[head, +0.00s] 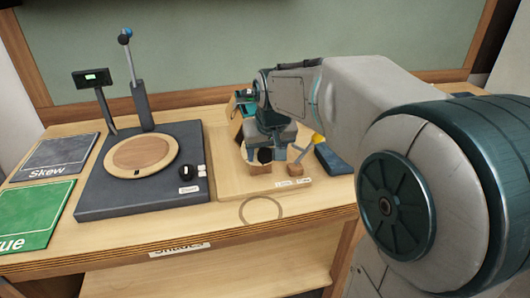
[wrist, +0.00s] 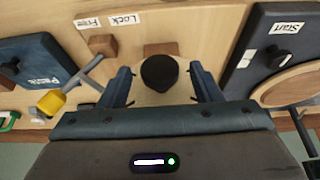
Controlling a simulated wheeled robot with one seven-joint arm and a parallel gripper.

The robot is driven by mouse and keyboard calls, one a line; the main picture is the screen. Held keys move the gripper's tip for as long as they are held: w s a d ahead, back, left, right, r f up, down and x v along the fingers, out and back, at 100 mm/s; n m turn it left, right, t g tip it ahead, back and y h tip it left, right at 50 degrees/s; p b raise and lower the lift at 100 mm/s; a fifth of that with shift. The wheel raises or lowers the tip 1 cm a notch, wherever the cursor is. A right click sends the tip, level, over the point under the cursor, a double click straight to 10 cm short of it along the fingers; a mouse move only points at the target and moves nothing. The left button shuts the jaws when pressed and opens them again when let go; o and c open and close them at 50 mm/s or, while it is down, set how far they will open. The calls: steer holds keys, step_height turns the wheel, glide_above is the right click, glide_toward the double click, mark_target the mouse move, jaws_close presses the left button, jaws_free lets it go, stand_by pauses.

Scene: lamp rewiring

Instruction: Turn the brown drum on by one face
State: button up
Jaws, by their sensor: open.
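A brown faceted piece (wrist: 160,48), which I take for the drum, shows in the wrist view just beyond a round black knob (wrist: 160,72). Most of it is hidden by the knob. In the head view the brown piece (head: 261,169) sits low on the light wooden board, below the black knob (head: 265,155). My gripper (wrist: 160,68) is open, one finger on each side of the knob, with visible gaps. In the head view my gripper (head: 266,150) points down over the board. Whether the fingers reach down beside the brown piece cannot be told.
A lever on a brown block (wrist: 103,44) stands beside the "Free" and "Lock" labels, with a yellow piece (wrist: 51,102) near it. A dark blue block (head: 333,159) lies to the right. The dark base with a wooden disc (head: 141,155) stands left.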

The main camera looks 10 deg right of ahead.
steer(key=shift+w+f, duration=0.15)
steer(key=shift+f, duration=0.25)
steer(key=c, duration=1)
steer(key=shift+o, duration=0.2)
